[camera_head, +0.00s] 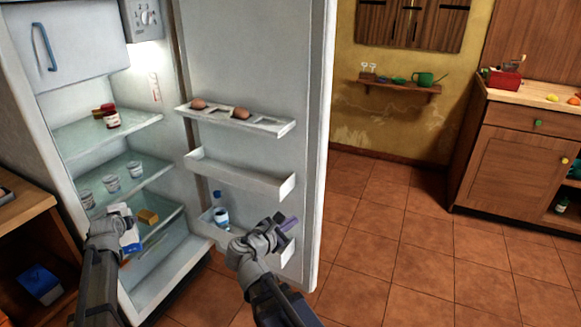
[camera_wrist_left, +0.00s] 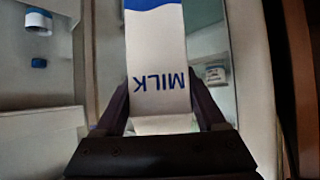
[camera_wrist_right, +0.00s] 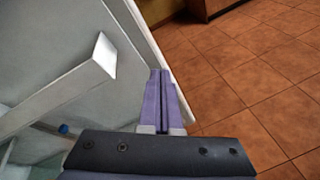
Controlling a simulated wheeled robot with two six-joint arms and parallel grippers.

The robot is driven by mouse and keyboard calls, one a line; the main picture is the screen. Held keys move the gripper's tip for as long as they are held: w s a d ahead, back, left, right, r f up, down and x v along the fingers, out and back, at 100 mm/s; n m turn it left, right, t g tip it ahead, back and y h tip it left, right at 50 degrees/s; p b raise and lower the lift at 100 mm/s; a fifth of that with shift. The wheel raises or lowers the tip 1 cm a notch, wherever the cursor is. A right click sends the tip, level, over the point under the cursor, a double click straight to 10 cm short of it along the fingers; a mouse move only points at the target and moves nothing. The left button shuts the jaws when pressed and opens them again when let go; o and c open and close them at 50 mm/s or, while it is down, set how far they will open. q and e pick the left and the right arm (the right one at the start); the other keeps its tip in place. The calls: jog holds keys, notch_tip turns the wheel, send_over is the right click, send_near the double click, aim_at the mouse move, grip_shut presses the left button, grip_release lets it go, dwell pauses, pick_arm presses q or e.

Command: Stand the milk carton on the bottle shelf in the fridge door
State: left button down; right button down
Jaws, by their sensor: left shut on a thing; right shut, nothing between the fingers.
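The white and blue milk carton (camera_head: 130,241) is in my left gripper (camera_head: 120,226), in front of the fridge's lower interior. In the left wrist view the carton (camera_wrist_left: 158,55) sits between the fingers (camera_wrist_left: 160,112), its MILK lettering upside down. The lowest shelf (camera_head: 210,230) of the open fridge door holds a blue-capped bottle (camera_head: 217,198) and a small cup-like container (camera_head: 221,216). My right arm hides part of this shelf. My right gripper (camera_head: 287,226) is shut and empty in front of the door; its closed fingers (camera_wrist_right: 160,90) show in the right wrist view.
Two higher door shelves are above; the top one (camera_head: 262,127) holds eggs and the middle one (camera_head: 240,177) is empty. Jars and tubs stand on the fridge's inner shelves, with a yellow block (camera_head: 148,216) lower down. The tiled floor (camera_head: 400,240) at right is clear.

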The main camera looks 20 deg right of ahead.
aim_at(321, 165)
notch_tip(321, 165, up, 8)
jog(key=w+d+n+t+h, duration=0.2)
jog(key=w+d+n+t, duration=0.1)
jog(key=n, duration=0.4)
jog(key=x, duration=1.3)
jog(key=shift+d, duration=0.35)
jog(key=shift+w, duration=0.1)
